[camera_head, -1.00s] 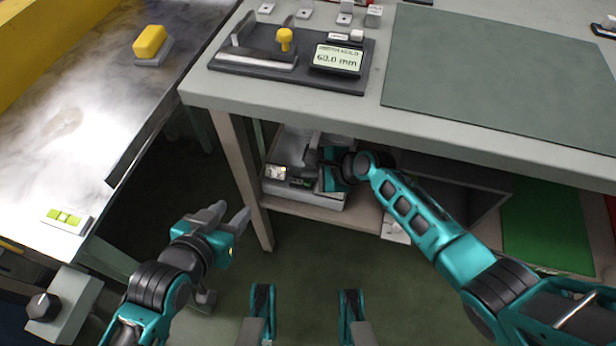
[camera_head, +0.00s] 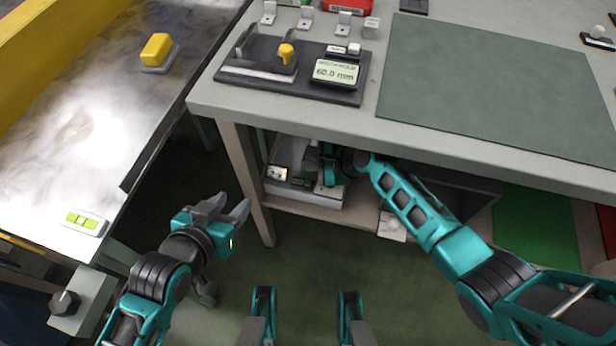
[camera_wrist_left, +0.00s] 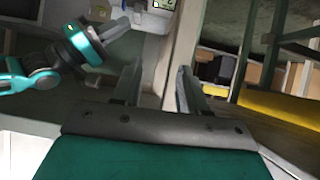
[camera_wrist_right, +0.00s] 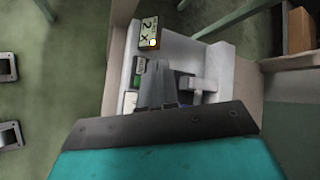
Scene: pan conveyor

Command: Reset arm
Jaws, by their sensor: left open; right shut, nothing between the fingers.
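My left gripper (camera_head: 230,212) is open and empty in the head view, in the free space left of the workbench leg. Its two fingers (camera_wrist_left: 155,85) stand apart in the left wrist view, with nothing between them. My right arm reaches under the workbench top.
The workbench top (camera_head: 260,108) overhangs my right arm, and its front leg (camera_head: 247,185) stands between my grippers. A gauge fixture with a 60.0 mm display (camera_head: 335,72) and a green mat (camera_head: 480,80) lie on top. The conveyor (camera_head: 75,140) runs along the left.

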